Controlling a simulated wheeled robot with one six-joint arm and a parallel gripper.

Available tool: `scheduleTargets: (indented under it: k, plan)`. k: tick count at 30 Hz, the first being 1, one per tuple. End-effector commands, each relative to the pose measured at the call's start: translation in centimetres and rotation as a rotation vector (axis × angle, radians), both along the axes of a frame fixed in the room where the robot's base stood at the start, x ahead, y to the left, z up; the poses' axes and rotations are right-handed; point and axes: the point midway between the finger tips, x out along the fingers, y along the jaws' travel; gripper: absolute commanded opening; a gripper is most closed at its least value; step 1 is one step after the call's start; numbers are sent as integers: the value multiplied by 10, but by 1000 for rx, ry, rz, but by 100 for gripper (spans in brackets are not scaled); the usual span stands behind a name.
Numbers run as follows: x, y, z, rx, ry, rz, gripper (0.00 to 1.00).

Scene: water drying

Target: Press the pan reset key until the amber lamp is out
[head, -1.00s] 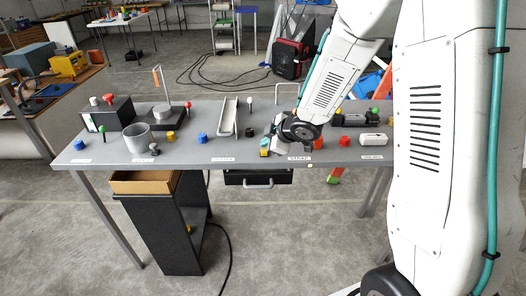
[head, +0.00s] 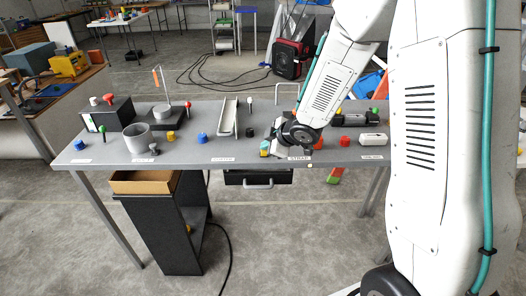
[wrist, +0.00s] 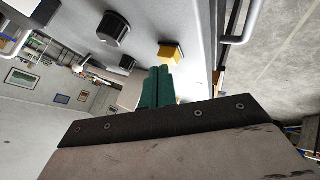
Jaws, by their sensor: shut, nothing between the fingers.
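My gripper (wrist: 160,72) is shut and empty; its two dark green fingers lie together in the wrist view. A yellow block (wrist: 171,51) is close beyond the fingertips on the pale grey tabletop, and I cannot tell whether they touch. A black round knob (wrist: 113,28) is to its left, with a smaller black piece (wrist: 127,62) below it. In the head view my wrist hangs over the front middle of the bench, where a small teal and yellow patch (head: 264,148) shows. I cannot pick out the pan reset key or a lit amber lamp for sure.
The grey bench (head: 185,152) holds a metal cup (head: 138,140), a dark unit with a round pan (head: 164,113), a black box (head: 107,114), a blue knob (head: 203,137) and a pale trough (head: 228,117). A handle (wrist: 240,28) projects beyond the bench edge.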

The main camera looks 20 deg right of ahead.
Motion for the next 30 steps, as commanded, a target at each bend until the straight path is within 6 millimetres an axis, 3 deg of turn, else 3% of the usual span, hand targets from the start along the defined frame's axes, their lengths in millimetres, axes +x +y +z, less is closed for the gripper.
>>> scheduleTargets:
  k: [22, 30]
  plan:
    - [0, 0, -7, 0, 2, -1, 0]
    - [0, 0, 2, -1, -1, 0, 0]
